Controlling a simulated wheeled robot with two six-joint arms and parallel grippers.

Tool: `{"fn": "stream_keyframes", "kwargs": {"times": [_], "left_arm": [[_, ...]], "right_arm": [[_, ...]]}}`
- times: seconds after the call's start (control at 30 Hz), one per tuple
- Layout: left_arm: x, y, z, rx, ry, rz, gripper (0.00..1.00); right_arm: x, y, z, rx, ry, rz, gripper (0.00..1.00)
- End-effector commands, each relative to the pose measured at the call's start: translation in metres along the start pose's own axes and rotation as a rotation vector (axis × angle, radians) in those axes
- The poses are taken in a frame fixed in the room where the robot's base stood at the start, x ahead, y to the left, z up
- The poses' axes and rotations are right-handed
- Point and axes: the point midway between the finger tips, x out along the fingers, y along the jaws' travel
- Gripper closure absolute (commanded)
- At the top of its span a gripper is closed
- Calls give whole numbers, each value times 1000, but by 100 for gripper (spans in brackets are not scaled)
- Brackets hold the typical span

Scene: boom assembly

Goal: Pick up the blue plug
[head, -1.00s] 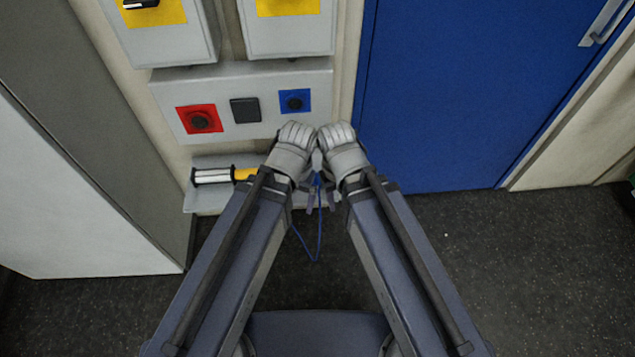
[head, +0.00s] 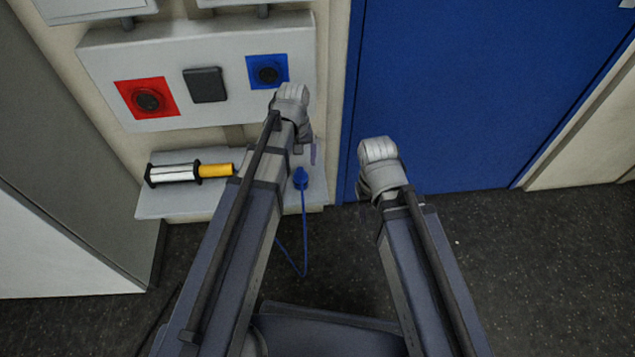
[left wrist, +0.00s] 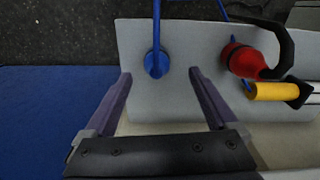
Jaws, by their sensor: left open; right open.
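The blue plug (head: 300,178) is on the grey shelf (head: 318,190) below the wall panel, with its blue cable hanging over the front edge. In the left wrist view the blue plug (left wrist: 156,65) appears between my two fingertips, with a gap on each side. My left gripper (head: 305,152) is open above the shelf, and its fingers also show in the left wrist view (left wrist: 160,73). It holds nothing. My right gripper (head: 376,165) is open, apart from the plug, in front of the blue door. Its fingertips are mostly hidden by its own wrist.
A red plug (left wrist: 240,58) lies on the shelf near a yellow-handled cylinder (head: 190,172). The wall panel above has a red socket (head: 146,99), a black cover (head: 205,85) and a blue socket (head: 268,71). A blue door (head: 450,90) stands right; a grey cabinet stands left.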

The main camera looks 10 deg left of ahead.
Motion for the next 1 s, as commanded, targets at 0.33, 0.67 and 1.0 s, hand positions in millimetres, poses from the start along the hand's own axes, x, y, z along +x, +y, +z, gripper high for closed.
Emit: {"fn": "stream_keyframes", "kwargs": {"times": [0.33,0.67,1.0], "left_arm": [[17,-6,-13,-57,1,8,8],[43,-6,-12,-55,1,8,8],[51,-6,-10,-54,1,8,8]], "right_arm": [[16,-2,-1,0,0,0,50],[42,-4,-2,0,0,1,50],[50,-4,-3,-1,0,2,50]]}}
